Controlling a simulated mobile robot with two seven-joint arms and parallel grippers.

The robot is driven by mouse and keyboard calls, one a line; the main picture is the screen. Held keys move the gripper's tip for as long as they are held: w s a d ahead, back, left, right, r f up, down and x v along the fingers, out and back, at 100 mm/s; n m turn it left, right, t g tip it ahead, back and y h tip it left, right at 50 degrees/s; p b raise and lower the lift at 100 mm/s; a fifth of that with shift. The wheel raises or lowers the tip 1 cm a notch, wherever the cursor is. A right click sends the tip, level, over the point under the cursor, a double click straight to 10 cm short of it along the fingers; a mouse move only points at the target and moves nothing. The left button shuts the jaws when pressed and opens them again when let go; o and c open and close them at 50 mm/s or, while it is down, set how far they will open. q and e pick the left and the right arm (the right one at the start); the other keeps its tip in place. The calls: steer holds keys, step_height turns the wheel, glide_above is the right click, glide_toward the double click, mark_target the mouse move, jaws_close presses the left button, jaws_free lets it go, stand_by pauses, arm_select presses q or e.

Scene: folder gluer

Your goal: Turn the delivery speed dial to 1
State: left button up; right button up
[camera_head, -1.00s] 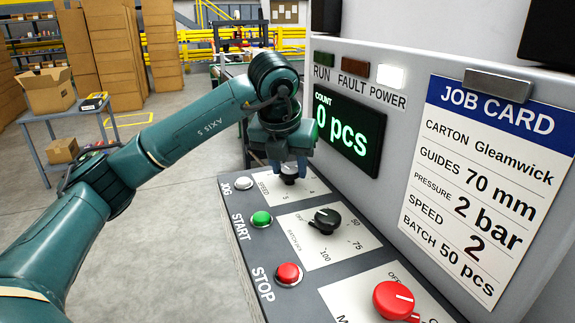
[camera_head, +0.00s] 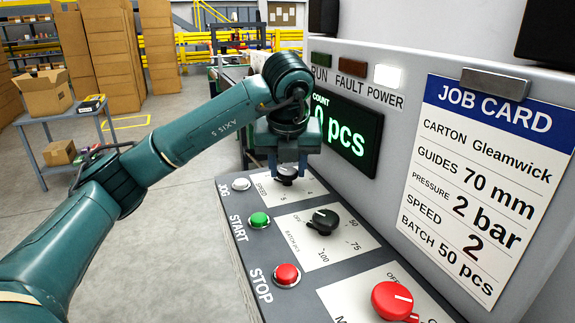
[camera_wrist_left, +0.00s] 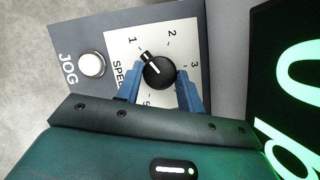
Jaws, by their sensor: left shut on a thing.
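The speed dial (camera_wrist_left: 160,73) is a round black knob with a white pointer line on a white plate marked with numbers. In the left wrist view its pointer aims up and left, at or very near the 1. My left gripper (camera_wrist_left: 158,88) has its two blue fingers on either side of the knob, shut on it. In the head view my left gripper (camera_head: 287,172) reaches down over the far end of the panel. The dial (camera_head: 287,174) is partly hidden there by the gripper. My right gripper is not in view.
The panel (camera_head: 225,205) also carries the jog button (camera_head: 241,184), green start button (camera_head: 260,220), red stop button (camera_head: 286,275), black batch dial (camera_head: 324,221) and red knob (camera_head: 393,301). The count display (camera_head: 346,137) and job card (camera_head: 487,185) stand upright behind.

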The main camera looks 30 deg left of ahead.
arm_select(q)
steer(key=o, duration=1)
steer(key=shift+c, duration=0.2)
steer(key=p+v, duration=0.2)
steer(key=v, duration=1.1)
steer(key=shift+s+r, duration=0.1)
